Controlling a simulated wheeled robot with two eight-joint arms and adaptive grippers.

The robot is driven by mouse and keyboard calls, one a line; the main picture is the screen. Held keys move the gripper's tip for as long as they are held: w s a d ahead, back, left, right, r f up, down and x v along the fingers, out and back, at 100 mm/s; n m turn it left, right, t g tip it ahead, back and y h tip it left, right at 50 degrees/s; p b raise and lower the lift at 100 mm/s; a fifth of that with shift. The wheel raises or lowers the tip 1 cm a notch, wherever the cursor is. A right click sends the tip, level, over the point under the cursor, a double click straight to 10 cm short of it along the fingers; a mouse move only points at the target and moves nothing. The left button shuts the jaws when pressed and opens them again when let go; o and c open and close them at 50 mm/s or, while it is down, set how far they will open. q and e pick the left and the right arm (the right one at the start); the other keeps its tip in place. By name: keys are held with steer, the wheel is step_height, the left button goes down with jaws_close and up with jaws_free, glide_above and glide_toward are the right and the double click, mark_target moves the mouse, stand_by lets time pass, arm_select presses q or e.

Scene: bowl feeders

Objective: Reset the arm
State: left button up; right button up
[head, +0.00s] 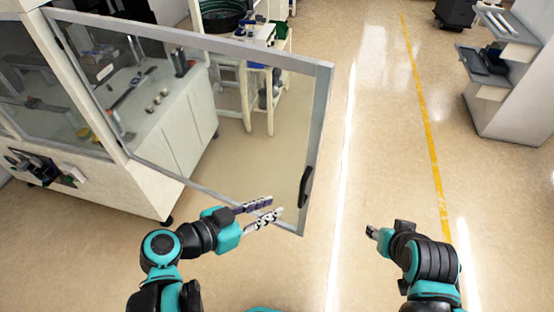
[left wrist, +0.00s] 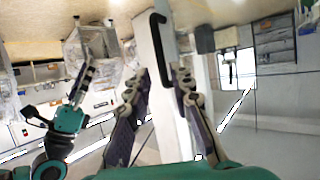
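My left gripper (head: 275,207) is in front of the lower part of the open glass door in the head view, left of the black door handle (head: 305,187). Its two fingers are apart with nothing between them. In the left wrist view the fingers also stand apart, and the handle (left wrist: 157,60) shows beyond and between their tips. I cannot tell if a finger touches the door. My right gripper (head: 372,233) is at the lower right over open floor, seen small and foreshortened, so its opening is unclear.
The grey-framed glass door (head: 322,110) swings out from the white machine enclosure (head: 80,170) at left, close to my left arm. A grey shelf unit (head: 510,100) stands far right. The floor around the yellow line (head: 425,120) is clear.

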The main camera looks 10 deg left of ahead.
arm_select(q)
steer(key=w+a+f+n+g+y+b, duration=0.2)
steer(key=a+f+n+g+y, duration=0.1)
steer(key=a+f+n+y, duration=0.4)
steer(key=shift+a+n+y+b, duration=0.3)
steer(key=shift+n+y, duration=0.1)
steer(key=shift+y, duration=0.4)
steer(key=shift+f, duration=0.15)
stand_by(1.9)
